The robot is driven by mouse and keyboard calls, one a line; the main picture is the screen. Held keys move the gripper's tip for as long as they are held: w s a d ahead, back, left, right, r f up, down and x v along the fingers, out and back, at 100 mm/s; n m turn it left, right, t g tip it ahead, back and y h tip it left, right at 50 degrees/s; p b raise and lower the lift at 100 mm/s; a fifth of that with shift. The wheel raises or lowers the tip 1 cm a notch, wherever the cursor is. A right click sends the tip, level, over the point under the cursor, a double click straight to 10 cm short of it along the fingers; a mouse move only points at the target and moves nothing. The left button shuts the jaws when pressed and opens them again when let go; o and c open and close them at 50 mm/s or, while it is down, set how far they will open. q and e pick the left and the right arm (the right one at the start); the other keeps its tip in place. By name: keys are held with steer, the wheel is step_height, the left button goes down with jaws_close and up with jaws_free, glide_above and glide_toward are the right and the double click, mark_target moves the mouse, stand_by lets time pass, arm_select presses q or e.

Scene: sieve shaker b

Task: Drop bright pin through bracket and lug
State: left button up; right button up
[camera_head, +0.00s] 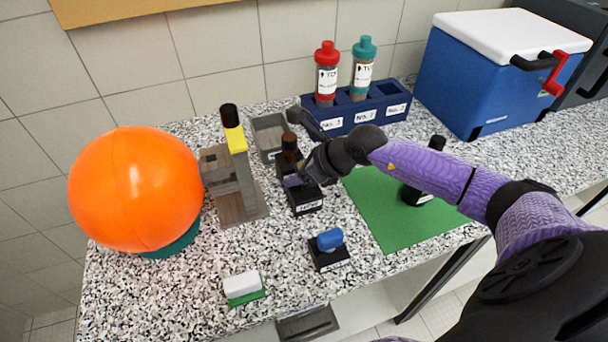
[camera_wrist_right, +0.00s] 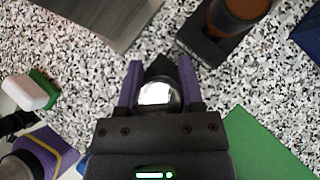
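My right gripper (camera_head: 297,181) points down over a black labelled block (camera_head: 307,207). In the right wrist view, its purple fingers (camera_wrist_right: 160,83) stand either side of the bright pin's shiny round head (camera_wrist_right: 156,94). The head fills the gap, but I cannot tell whether the fingers grip it. Its shaft is hidden, and the block shows dark beneath it. The grey bracket (camera_head: 222,170) stands upright left of the gripper, with a yellow piece (camera_head: 235,139) and a black cylinder (camera_head: 229,116) at its top. I cannot make out the lug or holes. My left gripper is out of view.
A brown-topped piece (camera_head: 290,141) stands in a black holder just behind the gripper. An orange ball (camera_head: 135,188) is left of the bracket. A grey tray (camera_head: 268,130), bottle rack (camera_head: 359,112), blue-topped block (camera_head: 329,241), eraser (camera_head: 243,284) and green mat (camera_head: 376,207) surround the area.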

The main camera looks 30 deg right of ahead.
jaws_close()
steer(key=shift+r, duration=0.1)
